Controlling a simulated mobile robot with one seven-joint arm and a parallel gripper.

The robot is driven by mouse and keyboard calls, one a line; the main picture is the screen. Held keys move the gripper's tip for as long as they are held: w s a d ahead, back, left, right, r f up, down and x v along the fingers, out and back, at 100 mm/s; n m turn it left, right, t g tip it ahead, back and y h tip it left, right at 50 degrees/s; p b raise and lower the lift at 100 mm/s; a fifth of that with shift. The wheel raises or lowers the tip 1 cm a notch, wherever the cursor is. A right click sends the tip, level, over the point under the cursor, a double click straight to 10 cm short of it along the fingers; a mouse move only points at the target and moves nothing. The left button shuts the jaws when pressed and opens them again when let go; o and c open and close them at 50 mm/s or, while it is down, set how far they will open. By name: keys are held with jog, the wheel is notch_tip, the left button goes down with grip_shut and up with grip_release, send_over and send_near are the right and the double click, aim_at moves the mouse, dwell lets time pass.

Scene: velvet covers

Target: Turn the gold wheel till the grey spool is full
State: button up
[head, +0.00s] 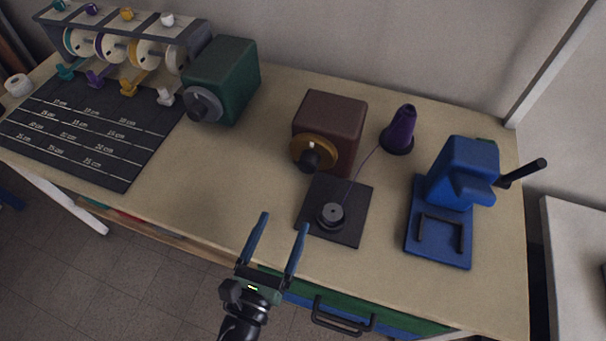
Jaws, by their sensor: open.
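The gold wheel (320,149) is on the front left of a brown box (334,112) at the middle of the table. It has a dark knob at its front and a small pale mark near its top. The grey spool (331,213) stands on a dark square plate (353,230) in front of the box. A thin thread runs from the spool to a purple cone (403,125) on a dark base; how full the spool is cannot be told. My gripper (285,226) is open and empty, near the table's front edge, left of the spool and apart from it.
A blue press-like device (470,170) with a black lever stands at the right. A green box (232,75) with a grey wheel is at the left. A rack of ribbon reels (125,35) and a dark measuring mat (90,130) are further left. Bare tabletop lies left of the spool.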

aim_at(306, 169)
jog(key=x, duration=1.2)
jog(key=shift+w+d, duration=0.1)
jog(key=shift+w, duration=0.2)
jog(key=shift+c, duration=0.2)
grip_shut()
jog(key=shift+f+m, duration=0.1)
jog(key=shift+m, duration=0.3)
